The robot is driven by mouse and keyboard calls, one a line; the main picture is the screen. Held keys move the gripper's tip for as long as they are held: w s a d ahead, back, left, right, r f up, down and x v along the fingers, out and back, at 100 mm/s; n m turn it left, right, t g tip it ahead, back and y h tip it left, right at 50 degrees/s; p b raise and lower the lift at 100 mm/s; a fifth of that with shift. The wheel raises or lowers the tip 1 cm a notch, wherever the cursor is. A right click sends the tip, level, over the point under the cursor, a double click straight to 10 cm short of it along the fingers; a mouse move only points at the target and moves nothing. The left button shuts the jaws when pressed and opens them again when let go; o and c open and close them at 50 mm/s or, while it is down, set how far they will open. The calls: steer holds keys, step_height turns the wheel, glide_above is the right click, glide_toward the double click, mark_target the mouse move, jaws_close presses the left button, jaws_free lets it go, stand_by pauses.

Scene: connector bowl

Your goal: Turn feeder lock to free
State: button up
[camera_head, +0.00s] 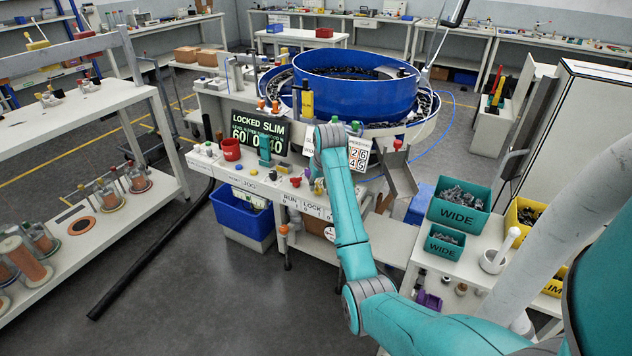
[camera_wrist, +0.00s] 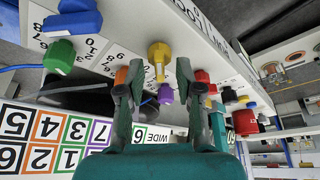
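A yellow knob (camera_wrist: 159,52) stands on the white console, near the panel edge with the LOCK and RUN lettering. It also shows in the head view (camera_head: 318,187), near the LOCK label (camera_head: 312,209). It appears to be the feeder lock; its pointer direction is too small to read. My gripper (camera_wrist: 154,70) is open and empty in the wrist view, with one finger on each side of the yellow knob's line. I cannot tell whether either finger touches it. In the head view my arm hides the gripper.
A purple knob (camera_wrist: 165,93) is close to the fingers. Red (camera_wrist: 202,76), green (camera_wrist: 59,55) and blue (camera_wrist: 72,20) parts stand nearby. The blue bowl (camera_head: 355,90) stands behind, teal WIDE bins (camera_head: 459,208) right.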

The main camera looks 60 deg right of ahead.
jaws_close()
